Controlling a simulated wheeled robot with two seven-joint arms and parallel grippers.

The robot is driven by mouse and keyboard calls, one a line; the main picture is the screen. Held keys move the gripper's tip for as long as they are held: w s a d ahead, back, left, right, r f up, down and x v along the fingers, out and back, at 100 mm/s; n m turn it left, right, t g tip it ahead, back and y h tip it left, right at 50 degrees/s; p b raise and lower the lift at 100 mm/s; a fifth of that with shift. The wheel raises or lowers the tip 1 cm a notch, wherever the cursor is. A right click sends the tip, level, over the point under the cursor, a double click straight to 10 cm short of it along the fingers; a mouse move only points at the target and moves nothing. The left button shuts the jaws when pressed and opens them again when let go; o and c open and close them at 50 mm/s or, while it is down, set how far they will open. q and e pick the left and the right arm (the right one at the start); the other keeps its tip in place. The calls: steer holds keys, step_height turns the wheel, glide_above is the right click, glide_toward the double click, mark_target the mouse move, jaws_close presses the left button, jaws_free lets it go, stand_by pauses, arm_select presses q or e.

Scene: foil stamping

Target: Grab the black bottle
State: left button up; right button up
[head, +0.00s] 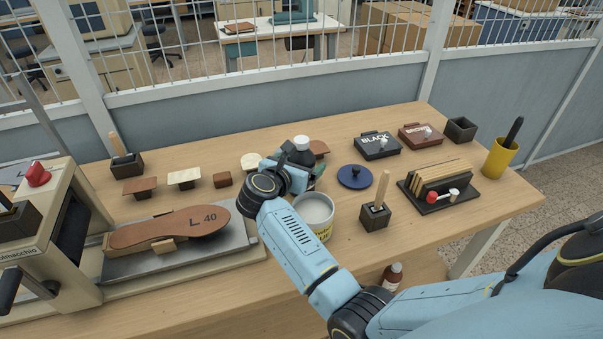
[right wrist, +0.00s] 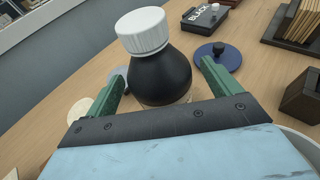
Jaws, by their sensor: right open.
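The black bottle (head: 302,155) with a white cap stands upright on the wooden table, partly hidden behind my right gripper in the head view. My right gripper (right wrist: 160,88) is open, with one green finger on each side of the bottle's lower part. I cannot tell how deep the bottle sits between the fingers; no grip on it shows. My left gripper is not in view.
A tin (head: 318,215) stands close to my right wrist. A blue round lid (head: 355,177) lies right of the bottle. A wooden-handled tool in a dark holder (head: 375,217) stands nearby. A press with a sole (head: 170,229) is at left. Small pads lie left of the bottle.

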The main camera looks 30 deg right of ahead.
steer(key=shift+w+d+f, duration=0.2)
steer(key=shift+w+d, duration=0.15)
steer(key=shift+d, duration=0.2)
steer(key=c, duration=1.4)
steer(key=shift+r, duration=0.15)
steer(key=shift+c, duration=0.4)
